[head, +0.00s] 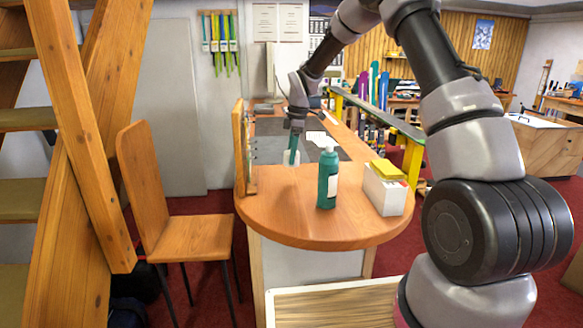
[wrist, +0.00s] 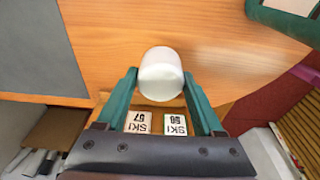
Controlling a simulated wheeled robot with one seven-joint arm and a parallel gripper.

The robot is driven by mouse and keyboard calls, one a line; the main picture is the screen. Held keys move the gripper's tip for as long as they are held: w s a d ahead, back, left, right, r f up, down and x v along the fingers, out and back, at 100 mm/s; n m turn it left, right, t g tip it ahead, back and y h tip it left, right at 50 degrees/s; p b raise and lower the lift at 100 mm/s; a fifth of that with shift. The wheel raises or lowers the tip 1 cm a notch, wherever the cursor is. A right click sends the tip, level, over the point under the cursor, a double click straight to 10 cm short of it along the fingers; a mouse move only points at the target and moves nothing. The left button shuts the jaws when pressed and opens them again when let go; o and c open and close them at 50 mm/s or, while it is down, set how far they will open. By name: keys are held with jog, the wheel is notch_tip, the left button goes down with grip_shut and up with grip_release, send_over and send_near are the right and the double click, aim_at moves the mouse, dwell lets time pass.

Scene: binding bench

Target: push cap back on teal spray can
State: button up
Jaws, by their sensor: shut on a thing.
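The teal spray can (head: 327,184) stands upright on the rounded end of the wooden bench, with a pale label and its narrow pale top uncovered. Part of it also shows at the upper right of the wrist view (wrist: 283,20). My gripper (head: 291,157) is behind and left of the can, pointing down. Its teal fingers are shut on the white cap, which shows clearly between the fingertips in the wrist view (wrist: 161,74). The cap is apart from the can. I cannot tell whether its lower edge touches the bench top.
A white box (head: 387,194) with a yellow block (head: 388,170) on it stands right of the can. An upright wooden board (head: 243,150) edges the bench at left. A dark grey mat (head: 268,128) lies behind my gripper. The bench front (head: 290,215) is clear.

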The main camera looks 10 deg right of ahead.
jog(key=r, duration=0.4)
jog(key=shift+s+d+r, duration=0.15)
jog(key=shift+s+d, duration=0.25)
jog(key=s+d+r, duration=0.3)
jog(key=s+r, duration=0.1)
jog(key=r, duration=0.1)
jog(key=shift+r, duration=0.3)
jog(key=s+d+r, duration=0.1)
jog(key=s+r, duration=0.2)
jog(key=s+d+r, duration=0.2)
jog(key=s+r, duration=0.1)
jog(key=s+d+r, duration=0.2)
jog(key=s, duration=0.2)
jog(key=shift+r, duration=0.4)
jog(key=shift+f, duration=2.7)
jog(key=shift+f, duration=2.05)
jog(key=shift+c, duration=0.2)
jog(key=o, duration=1.5)
jog(key=shift+r, duration=3.5)
